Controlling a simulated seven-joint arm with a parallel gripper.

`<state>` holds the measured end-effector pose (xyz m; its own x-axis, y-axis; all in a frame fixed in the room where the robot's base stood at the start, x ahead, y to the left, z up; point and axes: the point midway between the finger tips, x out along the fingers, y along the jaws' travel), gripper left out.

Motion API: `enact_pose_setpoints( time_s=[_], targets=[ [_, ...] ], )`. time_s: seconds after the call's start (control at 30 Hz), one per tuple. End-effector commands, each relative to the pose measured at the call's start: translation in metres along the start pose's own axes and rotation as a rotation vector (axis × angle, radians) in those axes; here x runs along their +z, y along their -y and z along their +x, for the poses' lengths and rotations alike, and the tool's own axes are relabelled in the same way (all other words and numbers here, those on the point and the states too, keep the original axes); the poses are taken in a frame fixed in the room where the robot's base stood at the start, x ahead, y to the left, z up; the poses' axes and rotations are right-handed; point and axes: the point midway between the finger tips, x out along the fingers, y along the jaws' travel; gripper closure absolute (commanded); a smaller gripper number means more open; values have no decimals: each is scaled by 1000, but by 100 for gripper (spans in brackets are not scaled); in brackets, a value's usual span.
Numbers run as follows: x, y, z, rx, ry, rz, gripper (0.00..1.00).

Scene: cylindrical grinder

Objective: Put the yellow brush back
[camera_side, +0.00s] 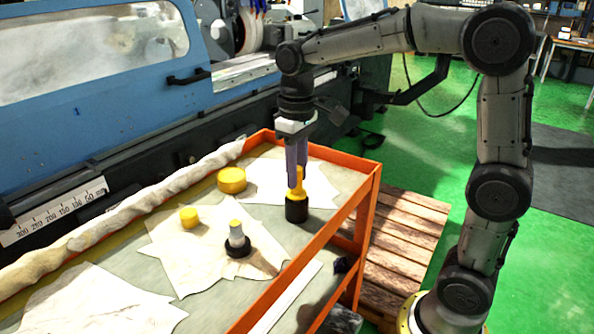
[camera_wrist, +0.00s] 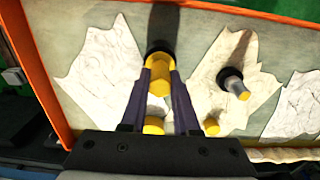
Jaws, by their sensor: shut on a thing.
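The yellow brush (camera_side: 298,187) is upright between the fingers of my gripper (camera_side: 297,172), which is shut on its yellow upper part. Its wide black lower end (camera_side: 297,208) is at the grey cart top, near the orange right rim; whether it touches the surface I cannot tell. In the wrist view the yellow part (camera_wrist: 160,72) sits between the two fingertips (camera_wrist: 160,78), with the black end (camera_wrist: 160,50) beyond them. Whether the black part belongs to the brush or is a separate holder is unclear.
The cart's raised orange rim (camera_side: 330,222) runs close on the right. A rolled cloth (camera_side: 130,208) lies along the left.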

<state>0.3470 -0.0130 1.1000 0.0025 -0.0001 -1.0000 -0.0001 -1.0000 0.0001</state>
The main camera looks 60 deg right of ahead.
Motion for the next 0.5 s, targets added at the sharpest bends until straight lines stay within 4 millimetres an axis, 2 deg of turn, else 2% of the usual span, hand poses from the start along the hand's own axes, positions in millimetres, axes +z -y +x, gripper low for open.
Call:
enact_pose_setpoints(
  time_s=[0.5],
  targets=[
    [0,0,10,0,1,0,100]
  ],
)
